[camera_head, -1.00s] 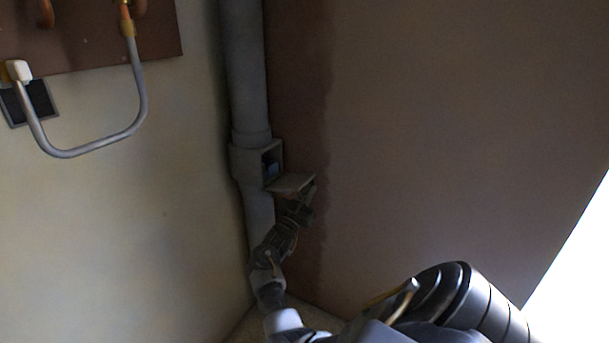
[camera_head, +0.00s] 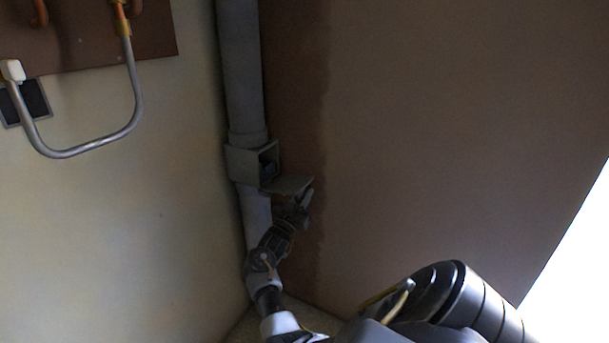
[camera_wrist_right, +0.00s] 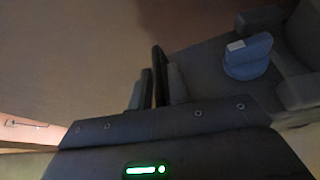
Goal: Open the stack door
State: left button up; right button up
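The grey stack pipe (camera_head: 240,75) runs down the room corner in the head view, with a square box (camera_head: 252,163) on it. The stack door (camera_head: 287,185) is a flat flap swung down and outward from the box opening, standing well open. In the right wrist view the door (camera_wrist_right: 212,72) is a grey panel right of the fingers, and a bluish piece (camera_wrist_right: 247,58) shows in the opening. My right gripper (camera_head: 305,203) is at the door's outer edge; its fingers (camera_wrist_right: 152,85) look closed together with nothing visible between them. Contact is unclear. My left gripper is out of view.
A bent grey pipe (camera_head: 137,100) hangs from a brown board (camera_head: 90,40) on the left wall. A dark square plate (camera_head: 30,103) is beside it. The brown plaster wall (camera_head: 440,130) to the right is bare. My own arm fills the lower right.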

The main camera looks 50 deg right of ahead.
jog(key=v, duration=1)
jog(key=shift+a+f, duration=0.15)
